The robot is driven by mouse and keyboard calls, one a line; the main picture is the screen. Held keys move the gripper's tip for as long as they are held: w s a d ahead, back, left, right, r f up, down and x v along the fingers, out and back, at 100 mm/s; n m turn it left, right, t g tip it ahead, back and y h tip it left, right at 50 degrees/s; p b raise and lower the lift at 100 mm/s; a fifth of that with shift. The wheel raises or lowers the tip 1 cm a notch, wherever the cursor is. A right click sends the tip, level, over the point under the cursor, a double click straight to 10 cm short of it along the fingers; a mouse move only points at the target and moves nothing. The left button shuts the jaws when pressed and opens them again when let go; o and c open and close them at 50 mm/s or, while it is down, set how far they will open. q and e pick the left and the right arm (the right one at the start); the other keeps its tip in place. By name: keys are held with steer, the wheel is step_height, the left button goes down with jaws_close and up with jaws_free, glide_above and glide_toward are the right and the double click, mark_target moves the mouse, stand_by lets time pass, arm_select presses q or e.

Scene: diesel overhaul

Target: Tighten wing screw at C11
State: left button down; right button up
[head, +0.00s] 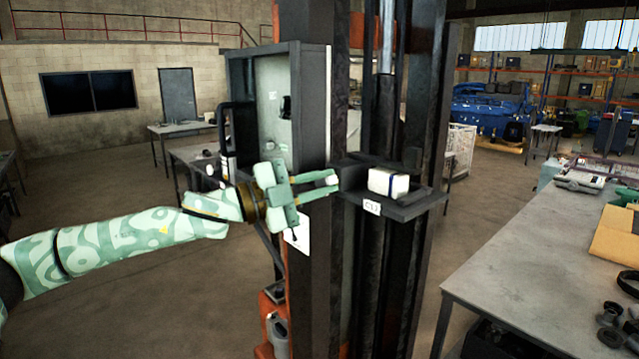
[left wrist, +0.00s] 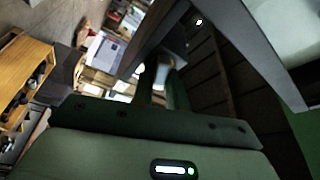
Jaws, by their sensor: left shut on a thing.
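My left gripper (head: 332,184) reaches in from the left, its fingers pointing right at the left end of a small dark shelf (head: 408,210). A label (head: 371,207) on the shelf's front edge seems to read C11. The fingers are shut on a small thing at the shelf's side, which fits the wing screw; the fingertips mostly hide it. In the left wrist view the fingers (left wrist: 164,88) come together at a pale, blurred spot beside dark metal. A white block with a dark band (head: 388,183) sits on the shelf. My right gripper is not in view.
Dark upright posts (head: 312,270) stand under and behind the gripper. A grey open cabinet (head: 312,105) is mounted just above my left gripper. A grey workbench (head: 530,270) with loose parts is at the right. Open floor (head: 130,290) lies at the left.

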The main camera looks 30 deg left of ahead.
arm_select(q)
steer(key=shift+r+m+g, duration=0.15)
steer(key=shift+m+g, duration=0.15)
steer(key=shift+m, duration=0.8)
steer(key=shift+r+m+g, duration=0.15)
steer(key=shift+m+g, duration=0.15)
steer(key=shift+m, duration=0.7)
steer(key=c, duration=1.7)
jaws_free()
steer(key=shift+y, duration=0.3)
steer(key=o, duration=0.4)
steer(key=shift+f, duration=0.2)
steer(key=shift+o, duration=0.2)
steer(key=shift+d, duration=0.1)
steer(key=shift+f, duration=0.1)
